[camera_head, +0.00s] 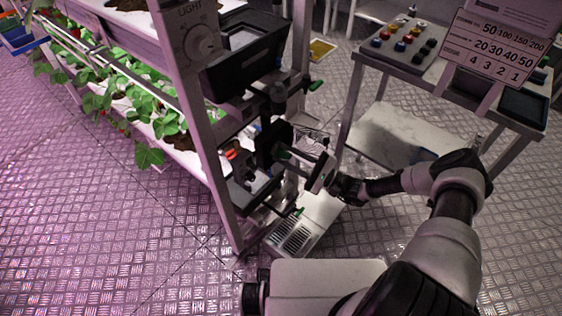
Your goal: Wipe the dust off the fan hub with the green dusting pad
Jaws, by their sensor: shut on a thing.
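My gripper (291,157) reaches in from the right, at the black equipment on the end of the plant rack. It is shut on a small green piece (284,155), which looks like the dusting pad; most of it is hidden. The pad is close in front of a dark upright housing (271,143). A thin wire guard (313,138) shows just behind and above my gripper, perhaps part of the fan. I cannot make out the fan hub or any dust on it, nor whether the pad touches anything.
A rack post (191,100) and a dark tilted box (247,52) stand left of my gripper. A slotted pale unit (293,236) lies below. A metal cart (440,70) with coloured knobs and a number sign (495,45) stands right. Open floor lies at lower left.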

